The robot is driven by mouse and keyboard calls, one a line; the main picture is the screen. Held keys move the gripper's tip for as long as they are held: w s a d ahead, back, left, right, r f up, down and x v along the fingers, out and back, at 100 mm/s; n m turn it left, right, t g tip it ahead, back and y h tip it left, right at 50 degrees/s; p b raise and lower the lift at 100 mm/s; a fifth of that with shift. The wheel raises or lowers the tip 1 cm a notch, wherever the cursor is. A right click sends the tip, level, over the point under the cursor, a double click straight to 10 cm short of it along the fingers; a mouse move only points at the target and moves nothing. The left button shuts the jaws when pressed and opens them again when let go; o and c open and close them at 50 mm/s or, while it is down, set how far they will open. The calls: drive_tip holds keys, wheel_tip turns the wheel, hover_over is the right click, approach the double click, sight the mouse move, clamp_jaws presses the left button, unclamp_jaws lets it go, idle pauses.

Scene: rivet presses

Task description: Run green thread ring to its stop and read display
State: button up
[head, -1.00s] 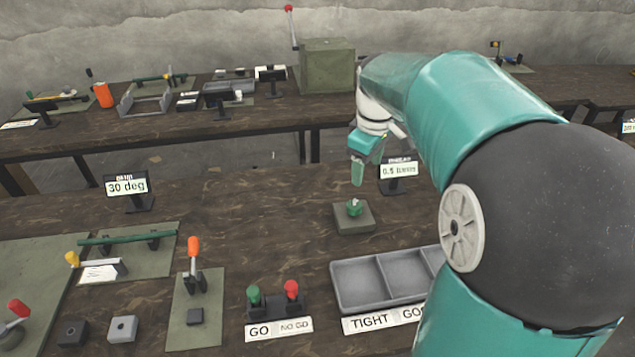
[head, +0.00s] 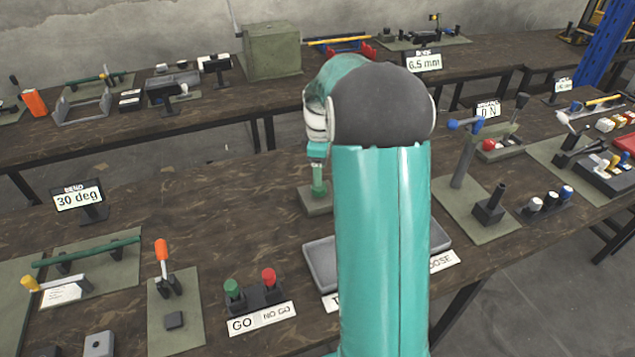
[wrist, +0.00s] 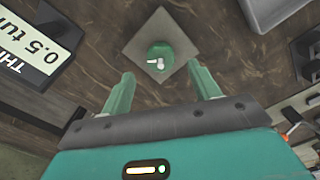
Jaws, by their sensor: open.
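The green thread ring (wrist: 160,57) sits on a square grey-green plate (wrist: 158,18) on the bench. A small white mark shows on top of the ring. My gripper (wrist: 162,90) is open, with one finger on each side and the ring just beyond the fingertips in the wrist view. In the head view my gripper (head: 318,180) is directly over the plate (head: 312,203), and the ring cannot be told apart from the fingers.
A grey divided tray (head: 320,262) lies in front of the plate, partly behind my arm. It also shows in the wrist view (wrist: 275,12). A green and red GO/NO GO gauge stand (head: 262,296) is at the front left. A lever press (head: 465,165) stands to the right.

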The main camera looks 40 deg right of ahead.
sight(319, 189)
wheel_tip(319, 189, down, 6)
drive_tip(key=shift+a+r, duration=0.1)
drive_tip(key=shift+r, duration=0.15)
drive_tip(key=c, duration=1)
